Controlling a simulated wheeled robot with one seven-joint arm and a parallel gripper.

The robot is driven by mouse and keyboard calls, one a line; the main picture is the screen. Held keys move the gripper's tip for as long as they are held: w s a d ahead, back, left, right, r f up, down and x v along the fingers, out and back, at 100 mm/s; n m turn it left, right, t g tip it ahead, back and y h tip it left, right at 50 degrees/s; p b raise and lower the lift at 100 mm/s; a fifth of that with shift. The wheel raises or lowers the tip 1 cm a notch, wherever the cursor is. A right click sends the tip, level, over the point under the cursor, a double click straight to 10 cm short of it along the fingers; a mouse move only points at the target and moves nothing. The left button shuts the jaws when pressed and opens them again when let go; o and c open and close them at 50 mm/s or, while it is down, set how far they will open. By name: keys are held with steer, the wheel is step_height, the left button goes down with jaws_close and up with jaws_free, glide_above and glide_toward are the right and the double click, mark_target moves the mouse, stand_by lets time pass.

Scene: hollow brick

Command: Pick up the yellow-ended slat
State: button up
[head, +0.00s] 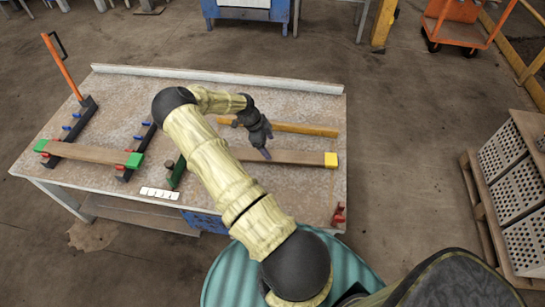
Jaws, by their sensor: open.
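The yellow-ended slat (300,157) lies on the workbench in the head view, right of the middle. It is a brown slat with a yellow cap (331,160) on its right end. Its left part runs behind my arm, so I cannot see that end. My gripper (266,154) is open and points down over the visible left part of the slat. I cannot tell whether the fingers are around the slat or just above it.
A slat with green ends (95,153) lies across two dark racks with blue pegs at left. A yellow bar (290,128) lies behind the yellow-ended slat. A small red clamp (339,214) sits at the bench's front right corner. The bench's back strip is raised.

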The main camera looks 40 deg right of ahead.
mark_target(273, 155)
steer(key=shift+a+p+x, duration=0.15)
steer(key=shift+a+x, duration=0.05)
steer(key=shift+x, duration=1.15)
steer(key=shift+a+p+x, duration=0.15)
steer(key=shift+x, duration=1.15)
steer(key=shift+w+f, duration=0.1)
steer(key=c, duration=1.3)
